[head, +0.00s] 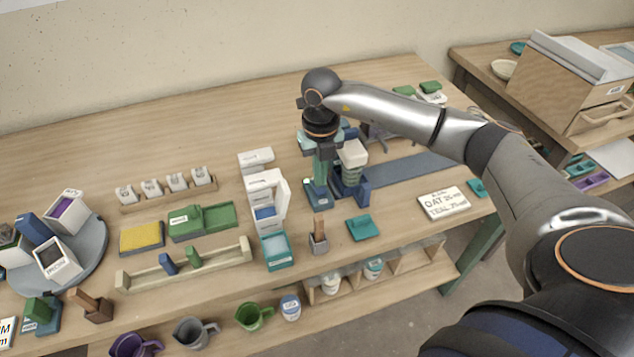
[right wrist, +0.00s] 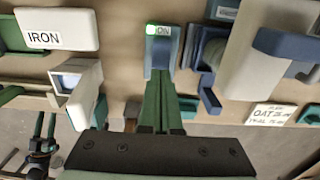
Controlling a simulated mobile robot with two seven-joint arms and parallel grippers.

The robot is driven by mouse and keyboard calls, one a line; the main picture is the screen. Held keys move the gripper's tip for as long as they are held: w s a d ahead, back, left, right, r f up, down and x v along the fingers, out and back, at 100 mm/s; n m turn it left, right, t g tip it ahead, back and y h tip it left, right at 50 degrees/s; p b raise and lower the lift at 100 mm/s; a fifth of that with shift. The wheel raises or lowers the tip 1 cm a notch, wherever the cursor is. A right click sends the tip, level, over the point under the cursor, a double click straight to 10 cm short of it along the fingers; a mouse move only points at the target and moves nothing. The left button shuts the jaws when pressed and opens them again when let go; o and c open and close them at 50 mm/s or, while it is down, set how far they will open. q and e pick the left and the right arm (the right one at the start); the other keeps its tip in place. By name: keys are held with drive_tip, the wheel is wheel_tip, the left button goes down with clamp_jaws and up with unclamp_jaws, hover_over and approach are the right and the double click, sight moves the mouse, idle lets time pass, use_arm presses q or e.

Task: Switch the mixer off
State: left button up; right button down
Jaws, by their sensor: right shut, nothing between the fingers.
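The mixer (head: 353,152) stands on the bench, with a pale head above a blue base. At its left is a blue switch box (head: 318,199). In the right wrist view the switch box (right wrist: 160,52) bears a label reading "ON" and a bright green light at its far end. My right gripper (head: 320,182) points down over the switch box, its green fingers together and empty. In the right wrist view the fingertips (right wrist: 160,76) overlap the near part of the box; I cannot tell whether they touch it.
White bins (head: 266,187), one marked IRON in the wrist view, stand close left of the switch box. A brown-handled block (head: 319,236) and a teal item (head: 362,228) lie in front. A written card (head: 443,203) lies to the right. The back of the bench is clear.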

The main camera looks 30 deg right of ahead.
sight(320, 189)
drive_tip(key=shift+f+b, duration=0.7)
drive_tip(key=shift+f, duration=0.35)
idle(0.4)
drive_tip(key=shift+r, duration=0.15)
drive_tip(key=shift+r+p, duration=2.7)
drive_tip(key=shift+r, duration=0.75)
